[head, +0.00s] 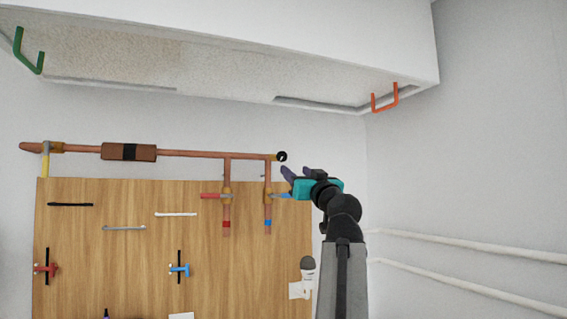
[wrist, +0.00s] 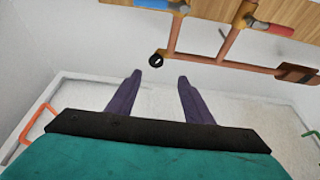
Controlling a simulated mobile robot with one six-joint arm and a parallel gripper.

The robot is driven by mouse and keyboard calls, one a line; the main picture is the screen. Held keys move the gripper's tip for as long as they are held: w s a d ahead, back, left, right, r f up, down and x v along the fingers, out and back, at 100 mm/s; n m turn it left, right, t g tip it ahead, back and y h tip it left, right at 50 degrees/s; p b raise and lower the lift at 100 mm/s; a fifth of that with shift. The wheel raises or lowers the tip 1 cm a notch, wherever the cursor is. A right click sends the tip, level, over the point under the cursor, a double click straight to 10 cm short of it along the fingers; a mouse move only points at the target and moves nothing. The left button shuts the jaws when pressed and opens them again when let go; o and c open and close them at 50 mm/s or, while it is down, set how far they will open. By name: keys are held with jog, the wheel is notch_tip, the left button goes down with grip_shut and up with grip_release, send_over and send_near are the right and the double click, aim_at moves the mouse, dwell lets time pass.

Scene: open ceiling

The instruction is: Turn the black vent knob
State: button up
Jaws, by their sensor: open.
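The black vent knob (head: 282,156) sits at the right end of the horizontal copper pipe (head: 200,154), just above the wooden board. In the wrist view the knob (wrist: 156,58) is beyond the fingertips, roughly in line with the gap between them and a little nearer the left finger. My gripper (head: 286,172) is open and empty, with two dark purple fingers. In the head view its fingertips are just below and right of the knob. In the wrist view the fingertips (wrist: 160,76) appear apart from the knob, though the exact distance is hard to judge.
Blue-handled (wrist: 163,6) and red-handled (wrist: 268,27) valves sit on pipe branches close to the knob. The wooden board (head: 130,250) carries red and blue taps. A white overhead box (head: 200,80) has green and orange-red handles. The wall right of the knob is bare.

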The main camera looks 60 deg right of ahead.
aim_at(282, 158)
jog(key=shift+s+d+p+x, duration=0.15)
jog(key=shift+p+x, duration=0.4)
jog(key=shift+x, duration=1.7)
jog(key=shift+d+p+x, duration=0.1)
jog(key=shift+p+x, duration=0.5)
jog(key=shift+x, duration=1.65)
jog(key=shift+s+d+p+x, duration=0.15)
jog(key=shift+p+x, duration=0.4)
jog(key=shift+x, duration=1.7)
jog(key=shift+f, duration=0.1)
jog(key=c, duration=0.9)
jog(key=shift+a, duration=0.4)
jog(key=shift+c, duration=0.6)
jog(key=shift+d, duration=0.35)
